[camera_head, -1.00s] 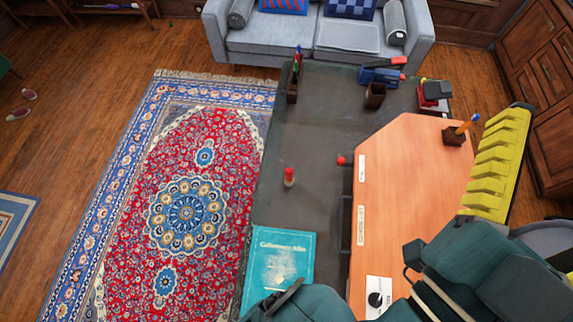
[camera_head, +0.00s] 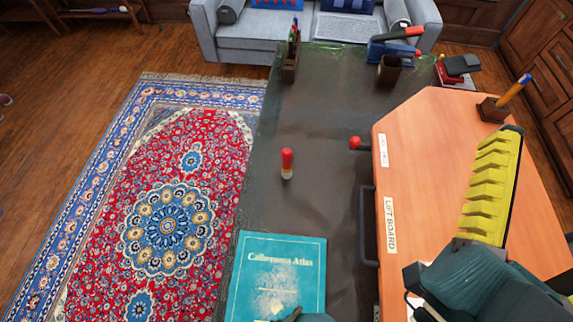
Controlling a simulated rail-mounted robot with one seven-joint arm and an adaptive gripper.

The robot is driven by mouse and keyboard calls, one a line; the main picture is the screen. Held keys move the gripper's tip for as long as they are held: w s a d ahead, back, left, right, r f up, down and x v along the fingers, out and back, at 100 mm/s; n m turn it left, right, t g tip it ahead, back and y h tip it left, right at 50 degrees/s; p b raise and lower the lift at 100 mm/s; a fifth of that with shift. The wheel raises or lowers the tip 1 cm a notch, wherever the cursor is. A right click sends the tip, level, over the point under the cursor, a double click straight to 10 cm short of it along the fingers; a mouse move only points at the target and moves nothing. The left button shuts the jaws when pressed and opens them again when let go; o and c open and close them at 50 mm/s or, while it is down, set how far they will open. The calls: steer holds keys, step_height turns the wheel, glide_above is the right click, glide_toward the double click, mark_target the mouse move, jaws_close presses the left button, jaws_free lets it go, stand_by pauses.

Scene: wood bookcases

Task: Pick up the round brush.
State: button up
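The round brush (camera_head: 287,163) seems to be the small upright piece with a red handle and a pale lower end. It stands alone on the dark tabletop (camera_head: 315,205), above the teal atlas and left of the wooden board. Parts of my dark teal arm fill the lower right, and a small dark part shows at the bottom edge over the atlas. I cannot make out my gripper's fingertips in this view. Nothing touches the brush.
A teal atlas (camera_head: 278,272) lies at the table's near left. A pen holder (camera_head: 290,68), a dark cup (camera_head: 390,71) and a blue tool (camera_head: 385,50) stand far back.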

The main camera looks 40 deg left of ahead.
steer(key=shift+c, duration=0.2)
steer(key=c, duration=0.7)
